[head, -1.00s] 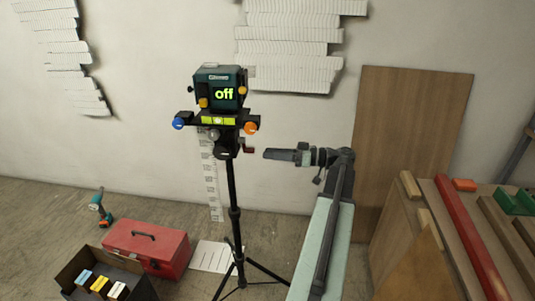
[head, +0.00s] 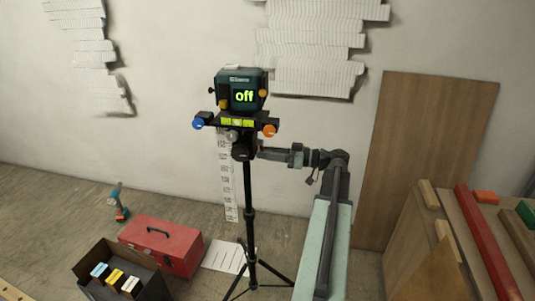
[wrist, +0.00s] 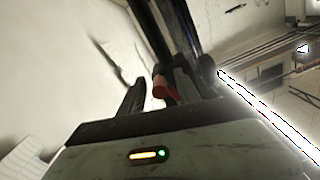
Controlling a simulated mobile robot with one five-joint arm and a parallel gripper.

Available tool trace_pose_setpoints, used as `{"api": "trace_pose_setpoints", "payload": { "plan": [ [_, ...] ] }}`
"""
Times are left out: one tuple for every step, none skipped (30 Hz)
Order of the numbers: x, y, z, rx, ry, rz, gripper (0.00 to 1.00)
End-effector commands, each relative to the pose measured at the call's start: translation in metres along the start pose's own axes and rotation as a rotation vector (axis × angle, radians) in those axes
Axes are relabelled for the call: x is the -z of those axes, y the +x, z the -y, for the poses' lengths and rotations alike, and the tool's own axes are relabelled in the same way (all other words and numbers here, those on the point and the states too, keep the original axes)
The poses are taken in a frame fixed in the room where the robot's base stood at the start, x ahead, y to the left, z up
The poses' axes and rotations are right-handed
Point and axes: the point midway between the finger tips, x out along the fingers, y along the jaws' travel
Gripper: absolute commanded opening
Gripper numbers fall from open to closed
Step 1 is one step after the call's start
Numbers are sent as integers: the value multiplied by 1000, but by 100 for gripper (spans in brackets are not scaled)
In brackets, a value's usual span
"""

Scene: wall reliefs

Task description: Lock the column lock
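A black tripod column (head: 249,185) stands in the middle of the head view, with a teal laser device (head: 241,92) on top whose display reads "off". The column lock, a small red lever, is at the column's right side just under the head. It shows in the wrist view (wrist: 160,88) as a red-tipped lever in front of the dark column (wrist: 178,28). My gripper (head: 264,153) reaches it from the right. In the wrist view my gripper (wrist: 167,82) is open, with the lever between its fingers. I cannot tell whether a finger touches it.
Blue (head: 198,124) and orange (head: 269,131) knobs sit above my gripper on the tripod head. A red toolbox (head: 165,245), a dark crate (head: 108,287) and a drill (head: 119,203) are on the floor at left. Boards (head: 432,150) lean at right.

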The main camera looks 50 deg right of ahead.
Motion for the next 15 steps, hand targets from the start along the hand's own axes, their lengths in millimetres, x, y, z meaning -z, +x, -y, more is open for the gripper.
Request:
{"api": "trace_pose_setpoints", "payload": {
  "plan": [
    [0,0,0,0,0,0,40],
    [0,0,0,0,0,0,40],
    [0,0,0,0,0,0,40],
    [0,0,0,0,0,0,40],
    [0,0,0,0,0,0,31],
    [0,0,0,0,0,0,20],
    [0,0,0,0,0,0,12],
    [0,0,0,0,0,0,3],
    [0,0,0,-1,0,0,0],
    [0,0,0,-1,0,0,0],
    [0,-1,0,-1,0,0,0],
    [0,-1,0,-1,0,-1,0],
    [0,-1,0,-1,1,-1,0],
    [0,-1,0,-1,6,-1,0],
    [-1,-1,1,-2,23,-1,0]
  ]
}}
